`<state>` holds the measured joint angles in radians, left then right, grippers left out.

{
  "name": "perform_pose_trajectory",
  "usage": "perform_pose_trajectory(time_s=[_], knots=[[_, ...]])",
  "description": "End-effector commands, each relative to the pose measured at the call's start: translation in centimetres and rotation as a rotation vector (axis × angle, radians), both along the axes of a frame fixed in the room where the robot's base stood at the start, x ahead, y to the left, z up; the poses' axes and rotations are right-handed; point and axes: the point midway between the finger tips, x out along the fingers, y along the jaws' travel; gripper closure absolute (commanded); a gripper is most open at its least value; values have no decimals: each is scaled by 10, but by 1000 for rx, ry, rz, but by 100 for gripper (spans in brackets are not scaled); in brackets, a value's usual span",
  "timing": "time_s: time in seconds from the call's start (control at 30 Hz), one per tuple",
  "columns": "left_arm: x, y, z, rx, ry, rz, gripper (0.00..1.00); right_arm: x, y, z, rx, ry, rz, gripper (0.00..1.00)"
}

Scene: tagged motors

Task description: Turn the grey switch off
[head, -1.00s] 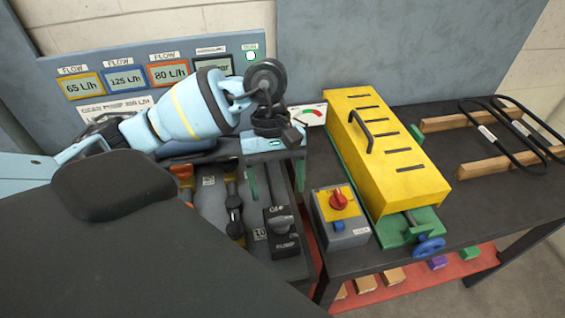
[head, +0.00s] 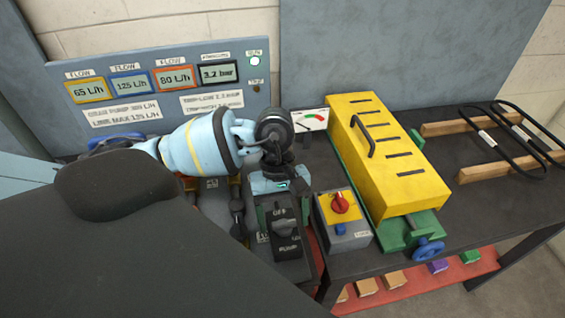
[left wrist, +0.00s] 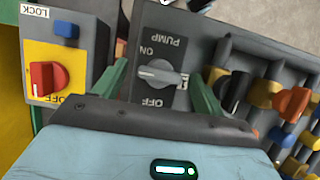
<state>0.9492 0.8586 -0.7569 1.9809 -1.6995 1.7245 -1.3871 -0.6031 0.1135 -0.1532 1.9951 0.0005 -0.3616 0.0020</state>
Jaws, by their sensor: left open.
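The grey switch is a grey knob (head: 284,226) on a dark box marked OFF and PUMP, at the front of the bench. In the left wrist view the grey knob (left wrist: 165,76) lies crosswise between the ON and OFF marks; which mark it points to is unclear. My left gripper (head: 284,205) is above the box, pointing down, just behind the knob in the head view. In the left wrist view its two green fingers (left wrist: 162,80) are apart, one each side of the box, with nothing held. Contact cannot be told. My right gripper is out of view.
A box with a red knob (head: 340,203) stands close to the right, beside a yellow cover with a handle (head: 385,150). Valves with orange, blue and yellow handles (left wrist: 285,108) are close by in the left wrist view. A gauge panel (head: 160,95) stands behind.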

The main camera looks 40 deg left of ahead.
Motion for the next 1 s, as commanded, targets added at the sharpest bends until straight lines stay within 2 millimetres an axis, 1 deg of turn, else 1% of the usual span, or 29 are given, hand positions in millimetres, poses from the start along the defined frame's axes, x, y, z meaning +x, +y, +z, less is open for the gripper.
perform_pose_trajectory(time_s=[0.27, 0.6, 0.87, 1.0], knots=[[-1, -1, -2, 0, 1, 0, 29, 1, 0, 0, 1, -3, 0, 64], [0, 0, -2, 0, 2, 1, 74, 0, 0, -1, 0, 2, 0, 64], [-1, 0, -2, 1, 3, 25, 74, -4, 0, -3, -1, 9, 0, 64], [-1, 0, -2, 0, 2, 78, 74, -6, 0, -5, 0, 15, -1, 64]])
